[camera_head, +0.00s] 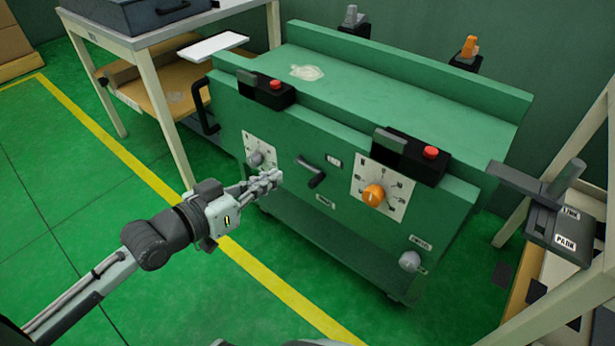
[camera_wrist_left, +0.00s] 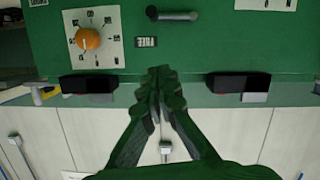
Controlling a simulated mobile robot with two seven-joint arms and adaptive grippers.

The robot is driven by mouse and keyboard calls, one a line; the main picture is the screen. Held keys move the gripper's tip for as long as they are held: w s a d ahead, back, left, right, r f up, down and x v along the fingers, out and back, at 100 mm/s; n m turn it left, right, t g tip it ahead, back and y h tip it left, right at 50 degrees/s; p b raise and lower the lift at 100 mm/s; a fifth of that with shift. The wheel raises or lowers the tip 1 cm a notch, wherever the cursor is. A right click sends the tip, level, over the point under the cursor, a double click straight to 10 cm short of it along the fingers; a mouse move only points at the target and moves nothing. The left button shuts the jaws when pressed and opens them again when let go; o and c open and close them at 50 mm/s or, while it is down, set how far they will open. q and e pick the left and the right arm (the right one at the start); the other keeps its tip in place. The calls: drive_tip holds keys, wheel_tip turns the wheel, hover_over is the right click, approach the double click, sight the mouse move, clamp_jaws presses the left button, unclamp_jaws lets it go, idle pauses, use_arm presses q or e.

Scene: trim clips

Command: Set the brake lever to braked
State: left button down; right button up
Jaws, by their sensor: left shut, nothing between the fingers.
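The dark lever (camera_head: 312,172) is mounted on the front panel of the green cart (camera_head: 400,95), between a grey knob and an orange knob. It also shows at the top of the left wrist view (camera_wrist_left: 175,16). A small label plate (camera_head: 333,160) is to its upper right; in the left wrist view this label (camera_wrist_left: 146,42) appears to read FREE. Another plate (camera_head: 325,202) is below the lever, too small to read. My left gripper (camera_head: 277,178) is shut and empty, just left of the lever in the head view and apart from it. My right gripper is not in view.
The orange knob (camera_head: 374,195) sits on a white dial right of the lever, the grey knob (camera_head: 256,158) left of it. Two black boxes with red buttons (camera_head: 430,152) jut out above. A table (camera_head: 150,45) stands left; a post with a PARK-labelled device (camera_head: 562,225) stands right.

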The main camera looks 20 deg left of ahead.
use_arm(q)
drive_tip(key=shift+w+d+f+b, duration=0.2)
drive_tip(key=shift+w+d+f, duration=0.55)
drive_tip(key=shift+w+f, duration=0.5)
drive_tip(key=shift+w+d+f+b, duration=0.2)
drive_tip(key=shift+w+d+f, duration=0.65)
drive_tip(key=shift+w, duration=0.8)
drive_tip(key=shift+w+d+f+b, duration=0.2)
drive_tip(key=shift+w+d+f, duration=0.45)
drive_tip(key=shift+w+f, duration=0.65)
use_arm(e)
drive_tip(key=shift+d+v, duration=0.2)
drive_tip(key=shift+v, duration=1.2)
use_arm(q)
drive_tip(key=shift+w+r, duration=0.2)
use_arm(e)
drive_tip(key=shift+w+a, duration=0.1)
use_arm(q)
drive_tip(key=shift+f, duration=0.1)
